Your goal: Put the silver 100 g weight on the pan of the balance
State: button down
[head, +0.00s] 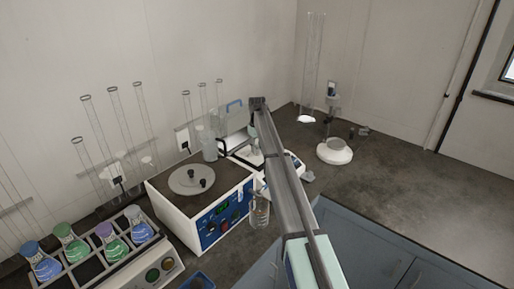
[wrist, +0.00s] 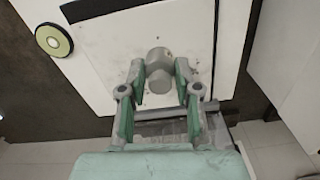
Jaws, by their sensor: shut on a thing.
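In the wrist view the silver weight (wrist: 158,72), a small grey cylinder with a narrower knob, sits between the fingertips of my gripper (wrist: 160,80). The green-padded fingers are closed on it. Below it is a pale, speckled flat plate (wrist: 108,65), which looks like the top of the balance; I cannot tell whether the weight touches it.
A rack of coloured flasks (head: 110,235) is at lower left. A white round-based stand (head: 335,152) is to the right. The right-hand counter (head: 410,195) is clear. A round yellow-green disc (wrist: 53,40) shows beside the plate.

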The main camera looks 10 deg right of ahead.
jog(key=shift+f, duration=0.2)
jog(key=c, duration=0.8)
grip_release()
jog(key=shift+r, duration=0.1)
notch_tip(320, 180, up, 12)
jog(key=b, duration=0.3)
jog(key=shift+r, duration=0.15)
